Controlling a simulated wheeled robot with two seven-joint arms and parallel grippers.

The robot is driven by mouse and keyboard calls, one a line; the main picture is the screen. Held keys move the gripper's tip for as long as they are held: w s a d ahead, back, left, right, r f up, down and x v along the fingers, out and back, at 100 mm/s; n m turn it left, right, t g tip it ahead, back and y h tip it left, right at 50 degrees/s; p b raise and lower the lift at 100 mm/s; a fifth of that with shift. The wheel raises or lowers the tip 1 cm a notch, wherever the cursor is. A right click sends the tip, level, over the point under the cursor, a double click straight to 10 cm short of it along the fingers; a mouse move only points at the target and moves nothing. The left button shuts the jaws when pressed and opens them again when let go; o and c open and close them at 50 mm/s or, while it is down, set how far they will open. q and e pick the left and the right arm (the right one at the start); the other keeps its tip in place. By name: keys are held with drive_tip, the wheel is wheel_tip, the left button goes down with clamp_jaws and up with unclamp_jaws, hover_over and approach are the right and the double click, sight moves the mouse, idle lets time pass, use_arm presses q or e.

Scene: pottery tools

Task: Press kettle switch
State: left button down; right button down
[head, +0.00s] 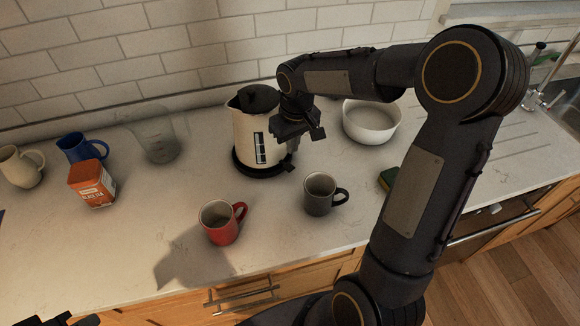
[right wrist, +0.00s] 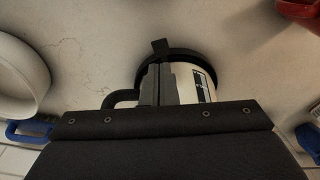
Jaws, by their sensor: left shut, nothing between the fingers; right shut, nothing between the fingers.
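The kettle (head: 250,135) is cream with a black lid, a dark gauge window and a round black base, and stands upright on the counter. In the right wrist view its cream side (right wrist: 206,78) shows partly behind my gripper. A small black tab (right wrist: 160,46) sticks out at the rim of the base; it looks like the switch. My right gripper (head: 293,143) is shut and empty, close beside the kettle's right side above the base. In the right wrist view the fingers (right wrist: 163,70) point toward the tab; contact cannot be told. My left gripper (head: 68,321) is shut, barely visible at the bottom left.
A red mug (head: 219,224) and a grey mug (head: 319,195) stand in front of the kettle. A white bowl (head: 371,123) is behind my right arm. A glass jug (head: 158,138), an orange tin (head: 92,184), a blue mug (head: 80,149) and a cream mug (head: 18,168) stand left.

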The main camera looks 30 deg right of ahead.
sight(291, 168)
drive_tip(key=shift+w+f+b, duration=0.2)
drive_tip(key=shift+f+b, duration=1.05)
drive_tip(key=shift+f, duration=0.5)
drive_tip(key=shift+w+f+b, duration=0.15)
drive_tip(key=shift+f+b, duration=1.1)
drive_tip(key=shift+f, duration=0.45)
drive_tip(key=shift+f, duration=0.15)
drive_tip(key=shift+f+b, duration=0.8)
drive_tip(key=shift+r, duration=0.15)
drive_tip(key=shift+s+d+r, duration=0.1)
drive_tip(key=shift+s+r, duration=0.2)
drive_tip(key=shift+s, duration=0.5)
drive_tip(key=shift+s+r, duration=0.25)
drive_tip(key=shift+s, duration=0.55)
drive_tip(key=shift+w, duration=0.1)
wheel_tip(291, 168, up, 8)
drive_tip(key=shift+s+f, duration=0.15)
drive_tip(key=shift+s, duration=0.25)
